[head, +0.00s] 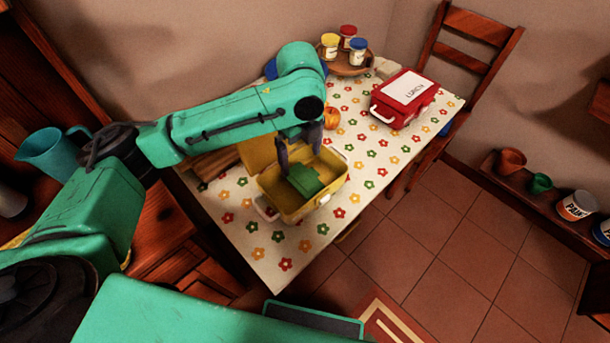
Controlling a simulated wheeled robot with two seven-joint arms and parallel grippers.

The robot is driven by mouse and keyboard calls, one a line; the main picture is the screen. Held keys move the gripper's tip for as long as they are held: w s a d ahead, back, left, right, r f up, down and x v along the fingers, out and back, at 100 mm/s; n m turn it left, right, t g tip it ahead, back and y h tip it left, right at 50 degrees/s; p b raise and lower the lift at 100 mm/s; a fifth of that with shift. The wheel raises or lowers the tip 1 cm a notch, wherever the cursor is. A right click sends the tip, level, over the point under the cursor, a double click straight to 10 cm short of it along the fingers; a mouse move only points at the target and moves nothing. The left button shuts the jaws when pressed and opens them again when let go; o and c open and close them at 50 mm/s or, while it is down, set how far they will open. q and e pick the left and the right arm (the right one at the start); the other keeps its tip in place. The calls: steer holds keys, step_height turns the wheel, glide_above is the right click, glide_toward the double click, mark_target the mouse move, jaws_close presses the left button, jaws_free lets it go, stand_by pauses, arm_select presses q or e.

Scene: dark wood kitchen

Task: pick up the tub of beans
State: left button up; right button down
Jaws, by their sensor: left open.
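Three small tubs stand upright on a round wooden tray (347,70) at the back of the table: a yellow-lidded tub (330,50), a red-lidded tub (347,34) and a blue-lidded tub (357,55). Their labels are too small to read, so I cannot tell which one holds beans. My left gripper (300,158) points down into an open yellow lunch box (333,183), its two dark fingers apart, well in front of the tubs. A green block-like thing (306,180) lies in the box just below the fingers; I cannot tell whether they touch it. My right gripper is out of view.
A red lunch box (405,98) lies closed at the table's right. An orange fruit (331,118) sits behind the yellow box. A wooden chair (465,60) stands at the far end. The flowered tablecloth (285,240) is clear at the front.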

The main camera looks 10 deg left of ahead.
mark_target(303, 180)
arm_select(q)
steer(key=f, duration=0.4)
steer(key=shift+s, duration=0.25)
steer(key=f, duration=0.3)
steer(key=w+f, duration=0.1)
steer(key=f, duration=0.1)
steer(key=shift+d+f+p, duration=0.15)
steer(key=shift+f+p, duration=0.15)
steer(key=shift+f, duration=0.05)
steer(key=shift+s+f, duration=0.1)
steer(key=shift+f, duration=0.35)
steer(key=c, duration=1.4)
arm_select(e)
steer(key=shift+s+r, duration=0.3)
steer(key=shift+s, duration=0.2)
